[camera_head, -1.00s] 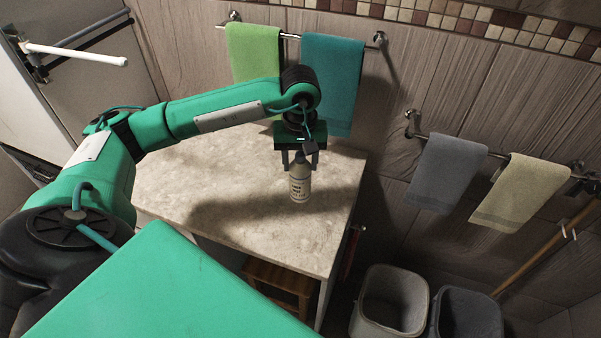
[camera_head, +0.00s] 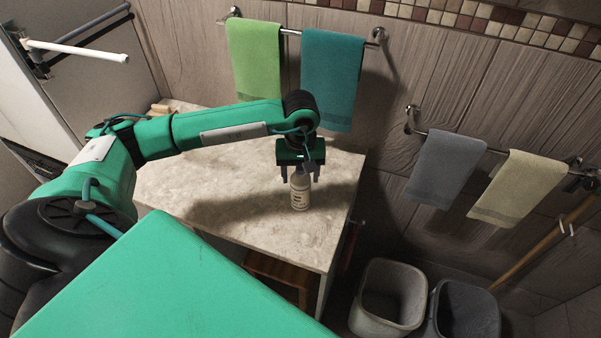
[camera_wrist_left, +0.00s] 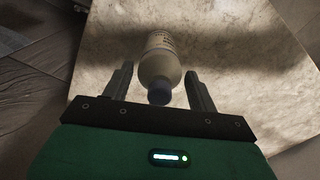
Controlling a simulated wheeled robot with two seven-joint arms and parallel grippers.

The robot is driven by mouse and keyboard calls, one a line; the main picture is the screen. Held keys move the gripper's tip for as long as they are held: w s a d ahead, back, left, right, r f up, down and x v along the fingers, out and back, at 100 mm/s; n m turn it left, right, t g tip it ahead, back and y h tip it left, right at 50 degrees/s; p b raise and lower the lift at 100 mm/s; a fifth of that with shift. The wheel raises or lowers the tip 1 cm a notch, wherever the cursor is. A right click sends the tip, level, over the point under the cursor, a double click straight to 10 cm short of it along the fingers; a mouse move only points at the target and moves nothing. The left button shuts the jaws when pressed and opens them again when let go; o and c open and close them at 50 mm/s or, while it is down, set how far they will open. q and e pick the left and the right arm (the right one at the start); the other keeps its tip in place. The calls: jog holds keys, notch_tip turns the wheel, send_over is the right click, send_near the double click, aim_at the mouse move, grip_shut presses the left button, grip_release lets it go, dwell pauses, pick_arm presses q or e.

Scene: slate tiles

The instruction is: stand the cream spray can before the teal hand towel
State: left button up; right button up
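The cream spray can (camera_head: 300,193) stands upright on the stone counter (camera_head: 240,205), near its right side. In the head view it is below and slightly left of the teal hand towel (camera_head: 332,80), which hangs on the back wall rail. My left gripper (camera_head: 299,176) is over the can with a finger on either side of its upper part. In the left wrist view the can (camera_wrist_left: 160,62) shows between the spread fingers (camera_wrist_left: 160,80), with a gap on each side. My right gripper is not in view.
A green towel (camera_head: 254,60) hangs left of the teal one. Grey (camera_head: 446,170) and cream (camera_head: 518,188) towels hang on a right-hand rail. Two bins (camera_head: 390,300) (camera_head: 465,310) stand on the floor beside the counter. The counter's left and front parts are clear.

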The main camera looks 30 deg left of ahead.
pick_arm(q)
jog(key=shift+o, duration=0.7)
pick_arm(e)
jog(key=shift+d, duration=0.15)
pick_arm(q)
jog(key=shift+r, duration=0.1)
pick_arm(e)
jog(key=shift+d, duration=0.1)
pick_arm(q)
jog(key=shift+r, duration=0.4)
notch_tip(320, 180, up, 10)
jog(key=b, duration=0.3)
jog(key=shift+r, duration=0.7)
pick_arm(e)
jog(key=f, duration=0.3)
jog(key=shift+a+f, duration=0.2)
pick_arm(q)
jog(key=shift+s+f, duration=0.1)
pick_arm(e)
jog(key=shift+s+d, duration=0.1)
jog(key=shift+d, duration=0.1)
